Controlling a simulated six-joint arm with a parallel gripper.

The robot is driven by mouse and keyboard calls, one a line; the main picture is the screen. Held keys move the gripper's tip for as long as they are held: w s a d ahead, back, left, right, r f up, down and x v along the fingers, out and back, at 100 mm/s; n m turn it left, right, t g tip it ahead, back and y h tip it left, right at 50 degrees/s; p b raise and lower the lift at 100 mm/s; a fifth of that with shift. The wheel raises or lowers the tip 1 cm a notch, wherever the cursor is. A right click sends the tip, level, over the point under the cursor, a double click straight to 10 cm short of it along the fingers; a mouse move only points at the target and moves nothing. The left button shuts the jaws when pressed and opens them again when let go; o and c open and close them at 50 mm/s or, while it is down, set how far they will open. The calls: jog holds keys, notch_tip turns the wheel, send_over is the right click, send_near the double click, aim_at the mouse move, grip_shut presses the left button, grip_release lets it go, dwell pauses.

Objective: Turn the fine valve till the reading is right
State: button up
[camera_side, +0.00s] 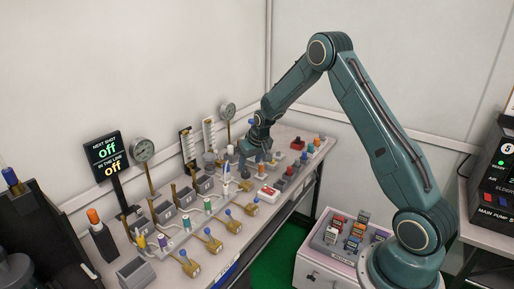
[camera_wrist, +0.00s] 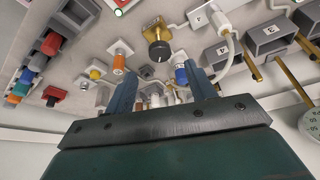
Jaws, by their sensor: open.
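My gripper (camera_side: 247,160) is low over the far part of the bench in the side view, open and empty. In the wrist view its two blue-grey fingers (camera_wrist: 160,88) stand apart. A black round knob on a brass plate (camera_wrist: 160,48) shows beyond the gap between them, apart from both; it looks like a valve, but I cannot tell whether it is the fine one. A dial gauge (camera_side: 228,108) stands behind my gripper and another gauge (camera_side: 143,148) stands further left; neither reading is legible. The black display (camera_side: 107,155) shows "off" on both lines.
Several brass valves with blue knobs (camera_side: 230,211) line the front of the bench (camera_side: 225,240). An orange-topped fitting (camera_wrist: 118,62) and a blue-topped one (camera_wrist: 181,73) stand close to the fingers. A box of coloured parts (camera_side: 345,238) stands right of the bench.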

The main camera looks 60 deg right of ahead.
aim_at(246, 173)
jog(key=shift+x, duration=3.2)
jog(key=c, duration=1)
jog(key=shift+o, duration=0.2)
